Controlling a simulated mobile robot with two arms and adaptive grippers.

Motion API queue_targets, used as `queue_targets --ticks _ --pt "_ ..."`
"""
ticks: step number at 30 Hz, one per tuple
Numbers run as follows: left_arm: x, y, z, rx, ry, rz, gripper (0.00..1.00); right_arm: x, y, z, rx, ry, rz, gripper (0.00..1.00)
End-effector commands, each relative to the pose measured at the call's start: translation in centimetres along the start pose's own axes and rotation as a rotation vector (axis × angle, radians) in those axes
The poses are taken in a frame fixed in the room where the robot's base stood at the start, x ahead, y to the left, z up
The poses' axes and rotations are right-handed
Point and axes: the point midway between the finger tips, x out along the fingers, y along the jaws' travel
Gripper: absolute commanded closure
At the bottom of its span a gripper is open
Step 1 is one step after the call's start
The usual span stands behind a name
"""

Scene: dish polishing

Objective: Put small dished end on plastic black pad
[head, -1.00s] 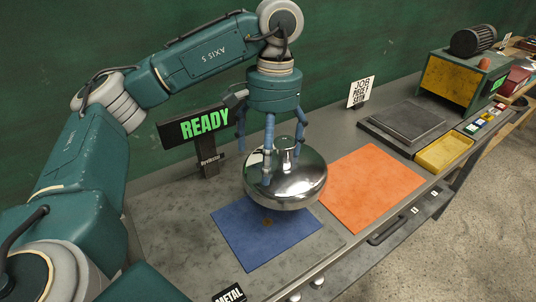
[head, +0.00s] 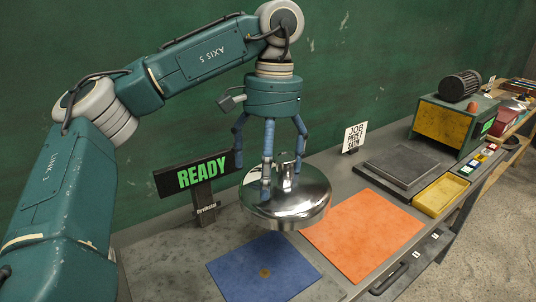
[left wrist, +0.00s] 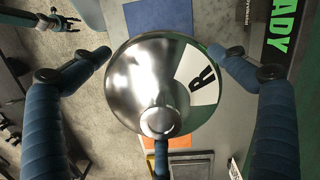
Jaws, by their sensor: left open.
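The dished end (head: 300,208) is a shiny metal dome with a knob on top; in the head view it appears above the bench, by the blue and orange mats. In the left wrist view the dome (left wrist: 140,75) bears a white label with a black letter. My left gripper (head: 275,175) is directly over it, its three fingers spread open around the dome and knob. Finger contact is unclear. A dark square pad (head: 402,163), apparently the black pad, lies bare at the right. What looks like my right gripper (left wrist: 62,20) is small at the wrist view's top left; its jaws are unclear.
A blue mat (head: 240,270) and an orange mat (head: 365,235) lie flat on the bench. A READY sign (head: 203,175) stands behind the dome. A job card (head: 354,138) stands beside the pad. A yellow tray (head: 440,195) and a motor box (head: 447,125) are at the right.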

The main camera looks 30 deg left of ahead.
Motion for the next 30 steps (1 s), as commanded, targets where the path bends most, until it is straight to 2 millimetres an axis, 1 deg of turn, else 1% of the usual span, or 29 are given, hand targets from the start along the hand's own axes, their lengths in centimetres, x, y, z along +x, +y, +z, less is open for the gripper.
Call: queue_targets --ticks 1,7,12,19,21,23,24,29,30 --pt "-1.1 0.0 0.0 -0.003 0.009 0.002 0.00 0.0 0.0 0.0 0.000 0.000 0.000 0.51" --pt "-3.1 0.0 -0.1 0.000 0.005 0.002 0.00 0.0 0.0 0.0 0.000 0.000 0.000 0.51" --pt "-3.7 0.0 0.0 0.000 0.004 0.002 0.00 0.0 0.0 0.0 0.000 0.000 0.000 0.51" --pt "-3.7 0.0 0.0 0.000 0.004 0.002 0.00 0.0 0.0 0.0 0.000 0.000 0.000 0.51" --pt "-3.7 0.0 0.0 0.000 0.004 0.002 0.15 0.0 0.0 0.0 0.000 0.000 0.000 0.51" --pt "-3.7 0.0 0.0 0.000 0.004 0.002 0.27 0.0 0.0 0.0 0.000 0.000 0.000 0.51" --pt "-3.7 0.0 0.0 0.000 0.004 0.002 0.35 0.0 0.0 0.0 0.000 0.000 0.000 0.51" --pt "-3.7 0.0 0.0 0.000 0.004 0.002 0.67 0.0 0.0 0.0 0.000 0.000 0.000 0.51" --pt "-3.7 0.0 0.0 0.000 0.004 0.002 0.75 0.0 0.0 0.0 0.000 0.000 0.000 0.51"
